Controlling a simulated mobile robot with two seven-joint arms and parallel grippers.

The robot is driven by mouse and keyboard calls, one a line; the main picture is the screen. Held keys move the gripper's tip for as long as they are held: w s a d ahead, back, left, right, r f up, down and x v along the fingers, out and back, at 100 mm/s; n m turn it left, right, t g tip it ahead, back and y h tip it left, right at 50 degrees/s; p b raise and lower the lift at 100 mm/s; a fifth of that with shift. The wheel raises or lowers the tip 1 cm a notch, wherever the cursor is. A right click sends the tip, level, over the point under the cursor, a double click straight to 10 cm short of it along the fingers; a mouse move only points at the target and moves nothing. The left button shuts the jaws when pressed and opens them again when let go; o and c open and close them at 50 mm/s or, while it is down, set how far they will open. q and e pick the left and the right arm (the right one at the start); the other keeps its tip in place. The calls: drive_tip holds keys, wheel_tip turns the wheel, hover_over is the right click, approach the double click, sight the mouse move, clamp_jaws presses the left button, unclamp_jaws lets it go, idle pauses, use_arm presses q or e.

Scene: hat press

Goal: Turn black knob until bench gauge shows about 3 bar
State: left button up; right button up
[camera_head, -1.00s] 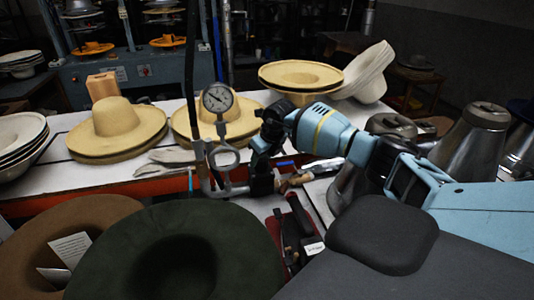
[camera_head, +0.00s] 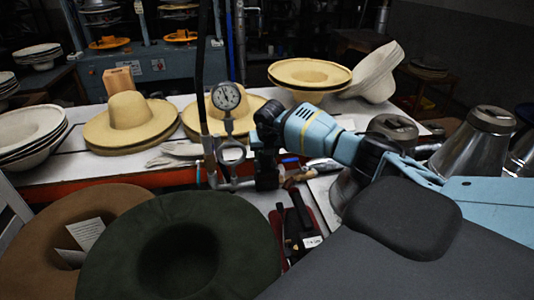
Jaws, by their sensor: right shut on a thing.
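The round white bench gauge (camera_head: 226,96) stands on a pipe fitting at the bench's front edge. Its needle is too small to read surely. My right gripper (camera_head: 266,178) reaches in from the right and is shut at the pipe fitting, right of and below the gauge. The black knob is hidden by the dark gripper or blends with it, so I cannot make out its outline. My left gripper is not in view.
Straw hats (camera_head: 128,118) lie on the white bench behind the gauge. A green felt hat (camera_head: 245,240) and a brown one (camera_head: 60,232) fill the front left. A metal cone (camera_head: 472,140) stands at the right. Tools (camera_head: 298,222) lie below the gripper.

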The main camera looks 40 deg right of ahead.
idle(0.3)
drive_tip(key=o, duration=1)
drive_tip(key=v, duration=0.8)
drive_tip(key=shift+f, duration=0.15)
